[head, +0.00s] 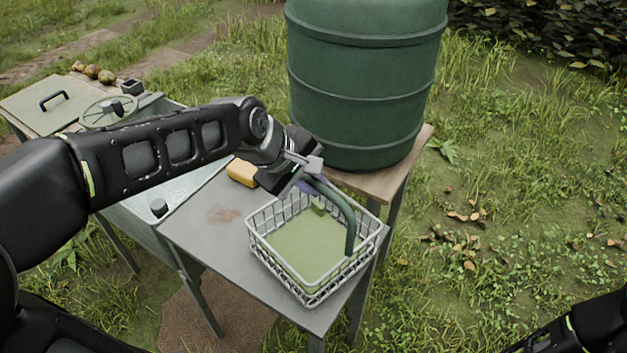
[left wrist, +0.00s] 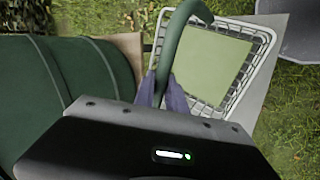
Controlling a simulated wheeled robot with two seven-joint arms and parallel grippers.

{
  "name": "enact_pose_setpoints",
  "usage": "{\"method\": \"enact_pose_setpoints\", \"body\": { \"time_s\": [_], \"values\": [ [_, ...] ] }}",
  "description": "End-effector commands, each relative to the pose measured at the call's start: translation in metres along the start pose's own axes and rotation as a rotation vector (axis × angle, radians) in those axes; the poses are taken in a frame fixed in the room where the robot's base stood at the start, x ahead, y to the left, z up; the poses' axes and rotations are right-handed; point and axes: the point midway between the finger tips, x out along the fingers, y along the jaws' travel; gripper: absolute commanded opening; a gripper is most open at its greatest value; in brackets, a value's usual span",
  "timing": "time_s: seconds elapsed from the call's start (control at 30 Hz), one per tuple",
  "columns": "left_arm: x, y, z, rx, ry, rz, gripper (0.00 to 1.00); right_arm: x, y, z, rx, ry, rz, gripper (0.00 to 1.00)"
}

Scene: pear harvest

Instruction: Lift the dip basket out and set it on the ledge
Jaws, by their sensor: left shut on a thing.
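The dip basket (head: 258,250) is a light grey wire basket with a flat green floor, over the right part of the grey table in the head view. It also shows in the left wrist view (left wrist: 262,62), beyond my fingers. A dark green curved handle (head: 349,225) arches over it. My left gripper (head: 308,186) is shut on the handle at the basket's far side; the purple fingers close around it in the left wrist view (left wrist: 164,92). I cannot tell whether the basket's underside touches the table. My right gripper is out of view; only part of my right arm shows.
The grey table (head: 212,245) has bare room left of the basket. A yellow block (head: 242,172) lies behind it. A large green barrel (head: 365,80) stands on a wooden stand (head: 385,183) close behind. At left are a metal basin (head: 140,215) and a lid with a handle (head: 50,105).

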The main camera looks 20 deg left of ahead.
Motion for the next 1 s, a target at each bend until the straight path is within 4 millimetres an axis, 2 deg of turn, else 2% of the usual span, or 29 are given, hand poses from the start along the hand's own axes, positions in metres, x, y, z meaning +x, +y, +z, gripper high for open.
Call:
{"method": "enact_pose_setpoints", "body": {
  "time_s": [0.83,0.87,1.0],
  "values": [
    [0.0069,-0.0034,0.0002,0.000,0.001,0.003,0.00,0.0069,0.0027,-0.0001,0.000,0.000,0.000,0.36],
    [0.0069,-0.0034,0.0002,0.000,0.001,0.003,0.18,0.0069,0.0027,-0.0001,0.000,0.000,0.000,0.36],
    [0.0070,-0.0036,0.0003,0.000,0.001,0.002,0.30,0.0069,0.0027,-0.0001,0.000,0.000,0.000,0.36]
  ]
}}
